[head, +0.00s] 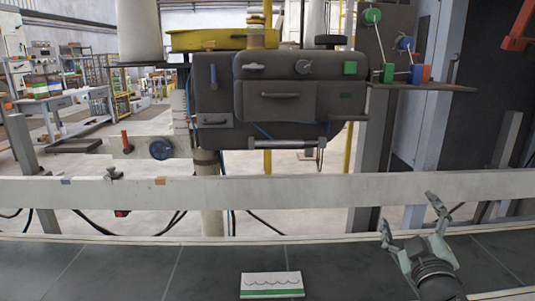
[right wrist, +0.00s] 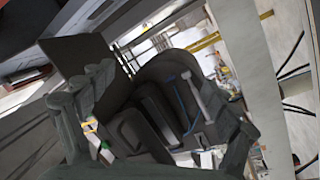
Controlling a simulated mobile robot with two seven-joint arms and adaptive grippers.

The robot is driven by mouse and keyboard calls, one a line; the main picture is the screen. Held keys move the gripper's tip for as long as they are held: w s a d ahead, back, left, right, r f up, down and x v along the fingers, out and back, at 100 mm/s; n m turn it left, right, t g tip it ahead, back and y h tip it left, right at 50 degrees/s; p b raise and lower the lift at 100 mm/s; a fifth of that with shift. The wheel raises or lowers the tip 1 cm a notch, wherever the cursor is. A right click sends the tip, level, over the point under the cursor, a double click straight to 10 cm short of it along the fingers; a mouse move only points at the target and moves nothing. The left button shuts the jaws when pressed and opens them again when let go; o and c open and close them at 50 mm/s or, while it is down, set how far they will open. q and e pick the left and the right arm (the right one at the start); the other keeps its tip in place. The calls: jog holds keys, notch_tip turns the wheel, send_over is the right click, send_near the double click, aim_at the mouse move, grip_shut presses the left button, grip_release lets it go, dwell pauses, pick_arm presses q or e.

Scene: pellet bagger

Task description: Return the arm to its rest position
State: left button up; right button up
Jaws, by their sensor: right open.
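My right gripper (head: 410,218) is open and empty in the head view, at the lower right, above the dark belt surface and close to the pale rail. Its fingers point up and away from me. In the right wrist view the spread fingers of the right gripper (right wrist: 165,125) frame the dark machine body (right wrist: 160,90), with nothing between them. My left gripper is not in view.
A white card with a green stripe (head: 272,285) lies on the dark belt (head: 120,270). A pale rail (head: 300,190) crosses behind it. Beyond stands the dark machine (head: 280,95) with handles and knobs. The belt's left part is clear.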

jog(key=s+d+f+m+g, duration=0.15)
jog(key=s+f+g, duration=0.3)
jog(key=f, duration=0.75)
jog(key=s+f+m+g, duration=0.35)
jog(key=s+f, duration=0.25)
jog(key=f, duration=0.7)
pick_arm(q)
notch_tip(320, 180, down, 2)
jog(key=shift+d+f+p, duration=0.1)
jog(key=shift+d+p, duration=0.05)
jog(key=shift+p, duration=0.15)
pick_arm(e)
jog(key=s+a+f+g, duration=0.2)
jog(key=s+f+g, duration=0.2)
jog(key=s+f, duration=0.3)
jog(key=s+a+f+g+y, duration=0.1)
jog(key=s+a+f+g, duration=0.1)
jog(key=s+f+g, duration=0.2)
jog(key=s+f, duration=0.3)
jog(key=s, duration=0.5)
jog(key=shift+s+a+f+m, duration=0.15)
jog(key=shift+a+f+m, duration=0.15)
jog(key=shift+a+f, duration=0.05)
